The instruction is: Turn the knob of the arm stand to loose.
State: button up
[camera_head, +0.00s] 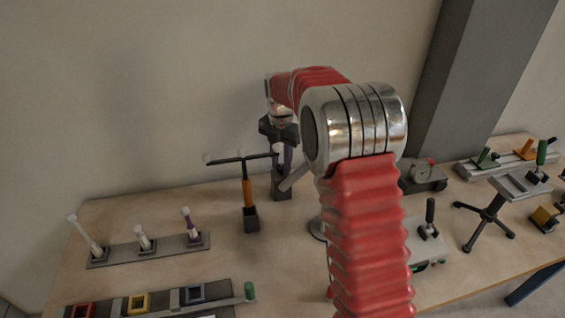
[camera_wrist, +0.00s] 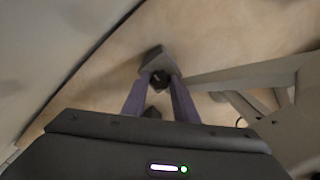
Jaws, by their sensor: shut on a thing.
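The arm stand (camera_head: 281,188) is a dark upright block near the back of the table, with a pale grey bar slanting out to its right. In the wrist view, the stand's grey bar (camera_wrist: 235,74) reaches off to the right. The knob (camera_wrist: 160,77) is small and dark, in front of the stand's grey block. My gripper (camera_wrist: 160,84) points down with its two purple fingers on either side of the knob, shut on it. In the head view, my gripper (camera_head: 286,162) is over the stand; the knob is hidden there by the fingers.
A T-shaped post with an orange sleeve (camera_head: 247,192) stands close to the left. A rack of white-topped pegs (camera_head: 145,246) is further left. A dial device (camera_head: 422,175) and a black-legged stand (camera_head: 487,220) are at right. The wall is close behind.

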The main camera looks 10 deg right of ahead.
aim_at(281, 166)
jog(key=shift+w+n, duration=0.1)
jog(key=shift+n, duration=0.2)
jog(key=o, duration=1.1)
jog(key=shift+c, duration=0.2)
notch_tip(281, 166, up, 8)
jog(key=shift+f, duration=0.2)
jog(key=shift+r, duration=0.2)
